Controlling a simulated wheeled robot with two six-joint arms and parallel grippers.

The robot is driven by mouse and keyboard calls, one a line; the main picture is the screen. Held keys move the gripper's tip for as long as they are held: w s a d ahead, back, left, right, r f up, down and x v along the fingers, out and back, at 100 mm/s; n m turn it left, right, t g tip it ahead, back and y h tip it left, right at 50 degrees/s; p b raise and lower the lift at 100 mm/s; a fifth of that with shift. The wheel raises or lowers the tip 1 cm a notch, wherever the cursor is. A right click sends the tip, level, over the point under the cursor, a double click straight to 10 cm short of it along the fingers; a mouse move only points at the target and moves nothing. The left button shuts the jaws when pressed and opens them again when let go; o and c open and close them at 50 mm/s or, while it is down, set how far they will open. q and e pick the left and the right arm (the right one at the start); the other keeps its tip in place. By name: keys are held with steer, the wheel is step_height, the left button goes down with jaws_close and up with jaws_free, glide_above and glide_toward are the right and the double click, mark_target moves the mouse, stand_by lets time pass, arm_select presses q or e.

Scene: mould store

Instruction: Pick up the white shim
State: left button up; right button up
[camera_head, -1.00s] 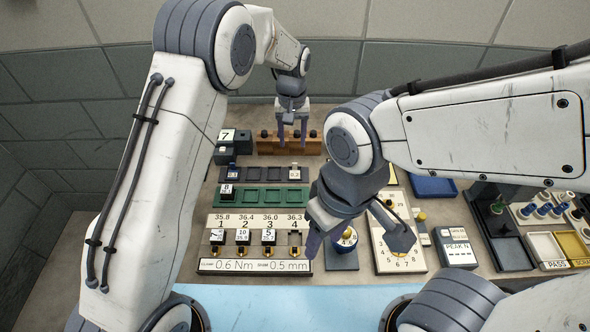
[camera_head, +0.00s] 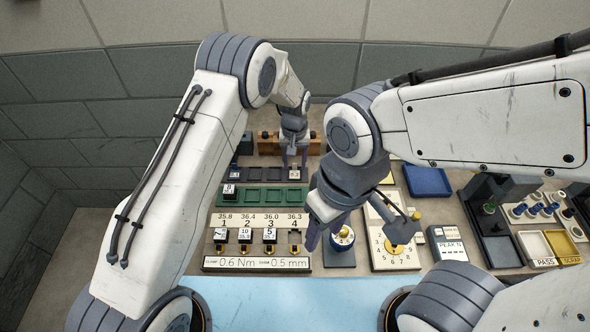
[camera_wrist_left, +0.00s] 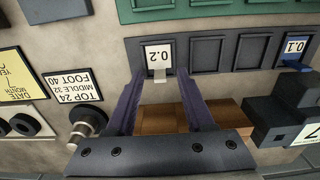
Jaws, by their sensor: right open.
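The white shim (camera_wrist_left: 158,56), marked 0.2, sits in the end slot of a dark slotted tray (camera_wrist_left: 240,72). A small pale tab on it points toward my left gripper. In the head view the shim (camera_head: 294,174) is at the tray's right end. My left gripper (camera_wrist_left: 159,76) is open, its two fingertips on either side of the tab, with gaps visible. It also shows in the head view (camera_head: 295,164), above the tray's right end. Whether the fingertips touch the tray is unclear. My right gripper (camera_head: 357,232) is open and empty over the front middle of the bench.
A blue shim marked 0.1 (camera_wrist_left: 296,50) sits at the tray's other end. A brown wooden block (camera_head: 270,146) stands behind the tray. A green tray (camera_head: 262,197) and a numbered station panel (camera_head: 215,264) lie in front. A blue tray (camera_head: 427,180) is right.

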arm_select(q)
jaws_close()
steer(key=shift+r, duration=0.1)
steer(key=shift+r+b, duration=0.35)
steer(key=shift+r, duration=0.1)
step_height(320, 180, up, 3)
steer(key=shift+f+b, duration=0.15)
steer(key=shift+b, duration=0.6)
steer(key=s+d+r+b, duration=0.3)
steer(key=s+d+r, duration=0.4)
steer(key=s+d, duration=0.1)
steer(key=shift+s+r, duration=0.15)
steer(key=shift+s, duration=0.2)
